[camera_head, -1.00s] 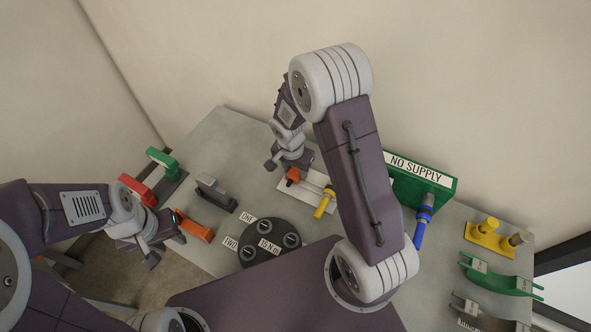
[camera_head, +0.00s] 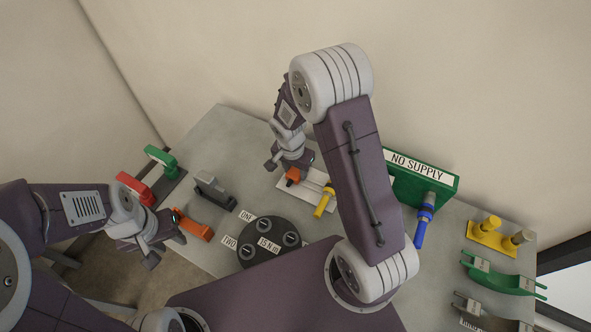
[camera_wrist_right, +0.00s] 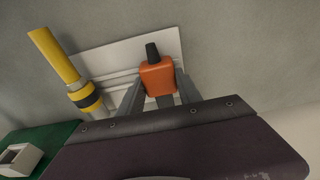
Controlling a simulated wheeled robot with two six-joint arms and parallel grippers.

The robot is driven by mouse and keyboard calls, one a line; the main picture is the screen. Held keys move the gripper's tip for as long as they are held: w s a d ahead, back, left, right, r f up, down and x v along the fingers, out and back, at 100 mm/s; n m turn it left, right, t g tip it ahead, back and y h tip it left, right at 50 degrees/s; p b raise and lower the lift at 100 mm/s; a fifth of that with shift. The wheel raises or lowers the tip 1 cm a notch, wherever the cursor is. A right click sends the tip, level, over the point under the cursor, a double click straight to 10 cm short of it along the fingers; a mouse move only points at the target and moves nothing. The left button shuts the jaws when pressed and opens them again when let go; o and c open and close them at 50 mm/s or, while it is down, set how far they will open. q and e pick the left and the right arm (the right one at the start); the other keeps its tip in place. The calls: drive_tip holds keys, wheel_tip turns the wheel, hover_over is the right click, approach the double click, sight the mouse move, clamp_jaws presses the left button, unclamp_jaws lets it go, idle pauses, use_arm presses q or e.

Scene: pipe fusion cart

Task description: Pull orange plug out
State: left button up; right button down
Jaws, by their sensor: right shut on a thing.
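The orange plug (camera_wrist_right: 158,77) sits between the two fingers of my right gripper (camera_wrist_right: 158,95) in the right wrist view, with a dark stub at its far end. In the head view the orange plug (camera_head: 292,175) shows just below my right gripper (camera_head: 287,166), at the left end of a white plate (camera_head: 290,192). My right gripper is shut on the plug. Whether the plug is still seated in the plate cannot be told. My left gripper (camera_head: 150,250) hangs over the table's left edge, near an orange clamp (camera_head: 194,226); its fingers look apart and empty.
A yellow connector (camera_head: 324,203) stands beside the plug on the white plate. A green NO SUPPLY box (camera_head: 430,190) with a blue-handled valve is to the right. A round dark dial (camera_head: 268,250), grey block (camera_head: 213,190) and red and green clamps (camera_head: 135,187) stand around.

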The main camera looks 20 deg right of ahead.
drive_tip(key=c, duration=0.7)
unclamp_jaws()
drive_tip(key=shift+c, duration=0.2)
drive_tip(key=r, duration=0.6)
drive_tip(key=a+r, duration=0.1)
drive_tip(key=r, duration=0.2)
drive_tip(key=shift+s, duration=0.4)
